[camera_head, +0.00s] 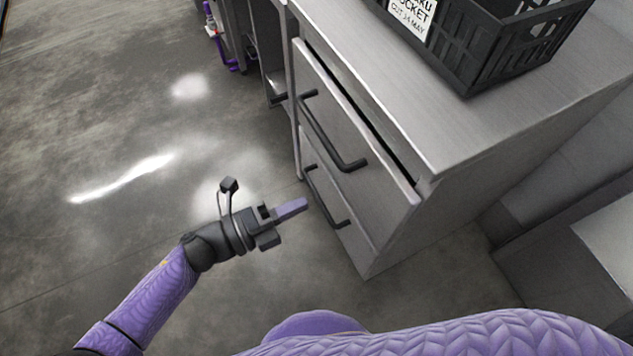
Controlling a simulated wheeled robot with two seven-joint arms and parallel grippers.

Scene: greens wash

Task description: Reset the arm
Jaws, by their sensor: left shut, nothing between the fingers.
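My left arm (158,290) comes in from the lower left, with a purple sleeve and a dark wrist. My left gripper (300,206) is shut and empty. It appears in front of the drawer cabinet, close in the picture to the lower black handle (326,196); I cannot tell the exact gap. A purple part of my own body fills the bottom edge. My right gripper does not show.
A steel cabinet (400,235) stands at right. Its top drawer (345,120) sits slightly out, with a black handle (335,147). A black crate (500,50) with a label rests on top. Open grey floor (90,130) lies at left.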

